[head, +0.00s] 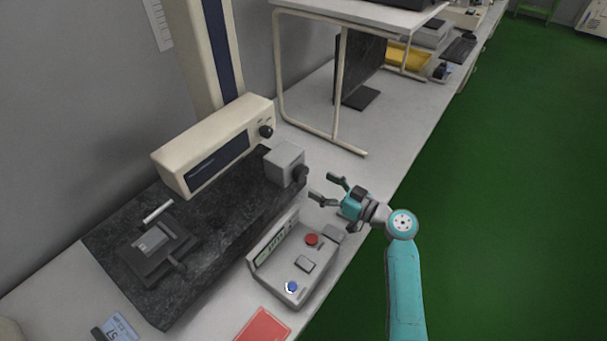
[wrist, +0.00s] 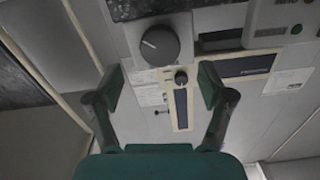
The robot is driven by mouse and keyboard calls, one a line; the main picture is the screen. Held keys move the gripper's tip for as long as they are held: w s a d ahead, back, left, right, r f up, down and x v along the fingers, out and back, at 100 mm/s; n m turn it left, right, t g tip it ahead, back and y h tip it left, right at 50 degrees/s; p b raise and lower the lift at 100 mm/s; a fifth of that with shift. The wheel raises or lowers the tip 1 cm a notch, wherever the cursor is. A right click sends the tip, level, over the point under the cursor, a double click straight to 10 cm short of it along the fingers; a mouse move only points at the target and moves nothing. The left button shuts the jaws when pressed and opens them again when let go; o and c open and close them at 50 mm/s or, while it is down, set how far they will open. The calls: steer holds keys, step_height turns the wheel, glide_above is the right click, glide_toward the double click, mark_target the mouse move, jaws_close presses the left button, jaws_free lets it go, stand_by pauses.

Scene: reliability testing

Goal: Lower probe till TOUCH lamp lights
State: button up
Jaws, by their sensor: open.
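My gripper (head: 325,188) is open and empty, just right of a dark round knob (head: 300,173) on a grey box. In the wrist view the knob (wrist: 160,45) is ahead, above the gap between my fingertips (wrist: 162,87), apart from them. The cream measuring head (head: 215,146) hangs over the dark granite base (head: 222,225), with a smaller knob (head: 266,131) on its end. A pale rod (head: 158,211) shows above a dark fixture (head: 158,246); I cannot tell whether it is the probe or whether it touches. I cannot make out a TOUCH lamp.
A control box (head: 297,265) with a display, red button (head: 311,239) and blue button (head: 291,287) stands in front of the granite. A red folder (head: 263,326) lies nearby. A shelf frame (head: 340,85) and dark monitor (head: 362,72) stand behind. Green floor lies right.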

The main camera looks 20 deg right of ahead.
mark_target(304, 176)
steer(key=x, duration=0.6)
steer(key=shift+w+a, duration=0.25)
steer(key=shift+w, duration=0.05)
steer(key=c, duration=1.2)
